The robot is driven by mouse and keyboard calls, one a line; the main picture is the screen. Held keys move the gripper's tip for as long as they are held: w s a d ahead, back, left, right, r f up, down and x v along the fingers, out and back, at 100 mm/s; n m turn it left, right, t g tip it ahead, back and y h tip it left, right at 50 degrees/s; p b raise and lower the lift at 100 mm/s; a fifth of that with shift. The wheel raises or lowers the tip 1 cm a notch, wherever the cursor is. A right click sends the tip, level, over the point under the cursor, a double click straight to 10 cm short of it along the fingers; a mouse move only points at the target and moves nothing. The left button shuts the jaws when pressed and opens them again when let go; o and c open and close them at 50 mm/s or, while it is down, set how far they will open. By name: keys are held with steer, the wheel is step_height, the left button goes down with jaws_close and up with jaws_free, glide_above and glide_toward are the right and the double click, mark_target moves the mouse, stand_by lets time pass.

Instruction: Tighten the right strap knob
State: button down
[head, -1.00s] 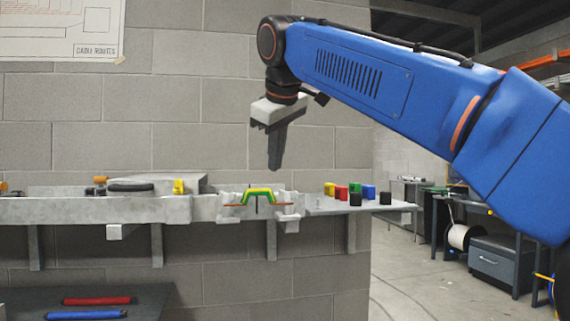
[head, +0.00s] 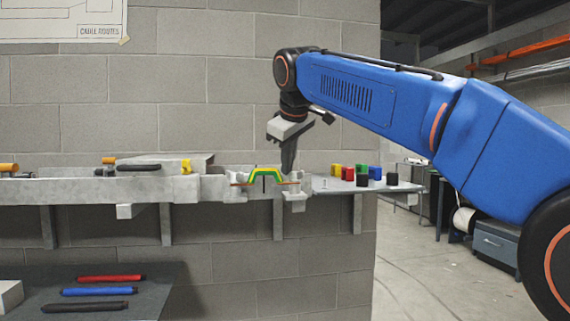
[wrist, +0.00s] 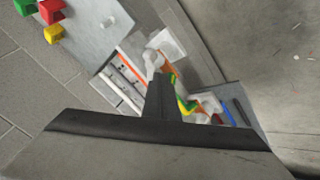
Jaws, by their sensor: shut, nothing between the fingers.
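The fixture on the wall shelf holds a green and yellow arched strap (head: 266,171) over an orange strip. In the wrist view the strap (wrist: 187,106) shows just beyond my fingers, partly hidden. A pale knob-like part (wrist: 153,60) is beside the fingertips there, at the strap's right end in the head view; the picture is too small to tell whether they touch. My gripper (head: 288,172) is shut with nothing in it and points down, slightly tilted, over the right side of the fixture. Its dark fingers also show in the wrist view (wrist: 161,82).
Right of the fixture, a grey plate (head: 325,185) carries several coloured blocks, among them a red one (head: 348,173). A grey beam (head: 100,190) extends left. Below, red, blue and black bars lie on a dark table (head: 160,285).

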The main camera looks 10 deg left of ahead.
steer(key=shift+w+r, duration=0.1)
steer(key=shift+w, duration=0.35)
stand_by(0.3)
steer(key=shift+d, duration=0.1)
